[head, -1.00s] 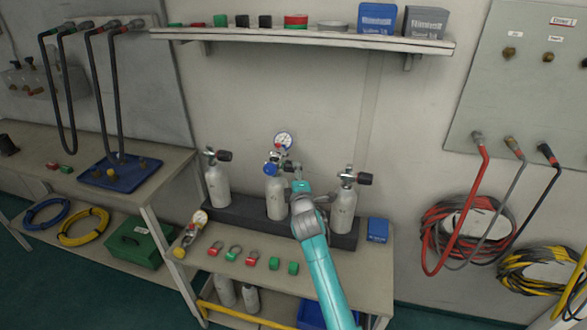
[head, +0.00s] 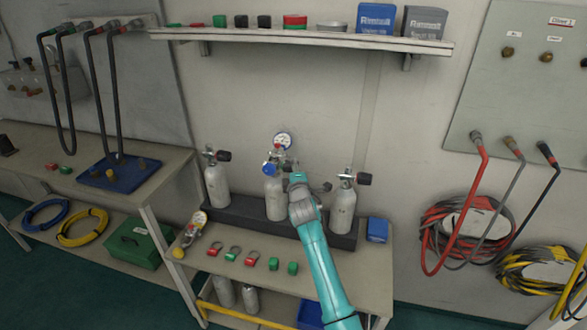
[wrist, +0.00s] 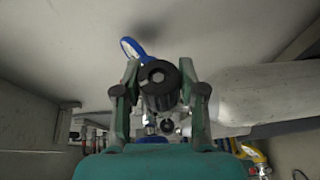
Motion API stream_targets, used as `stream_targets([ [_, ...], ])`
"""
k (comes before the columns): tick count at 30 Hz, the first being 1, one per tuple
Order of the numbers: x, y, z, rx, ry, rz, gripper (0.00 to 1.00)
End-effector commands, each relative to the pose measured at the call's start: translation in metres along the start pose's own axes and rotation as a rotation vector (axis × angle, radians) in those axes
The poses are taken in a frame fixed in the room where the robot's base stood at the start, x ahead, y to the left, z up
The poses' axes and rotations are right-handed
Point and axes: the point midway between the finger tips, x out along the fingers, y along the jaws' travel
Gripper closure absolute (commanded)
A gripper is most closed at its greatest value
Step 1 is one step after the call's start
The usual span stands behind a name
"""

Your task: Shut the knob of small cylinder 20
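Three small grey cylinders stand in a dark rack on the bench: a left one (head: 217,186), a middle one (head: 275,198) and a right one (head: 342,212). No number on them is legible. The middle one carries a regulator with a blue part and a round gauge (head: 283,141). My gripper (head: 291,172) is at the valve of the middle cylinder, on its right side. In the wrist view a black knob (wrist: 158,88) is between my two fingers, its end facing me. The fingers are close on both sides; whether they press on it is unclear.
A shelf (head: 300,38) with boxes is above. Red and green rings and caps lie along the bench front, with a loose gauge regulator (head: 195,226) at left. A blue box (head: 377,230) is right of the rack. The right cylinder's valve is close to my arm.

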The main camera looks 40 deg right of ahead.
Motion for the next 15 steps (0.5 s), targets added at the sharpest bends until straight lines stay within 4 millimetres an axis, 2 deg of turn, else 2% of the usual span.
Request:
stream_targets([
  [8, 0.0001, 0.0005, -0.0001, 0.009, -0.001, -0.022, 0.95],
  [15, 0.0004, 0.0023, 0.0, 0.055, -0.006, -0.127, 0.95],
])
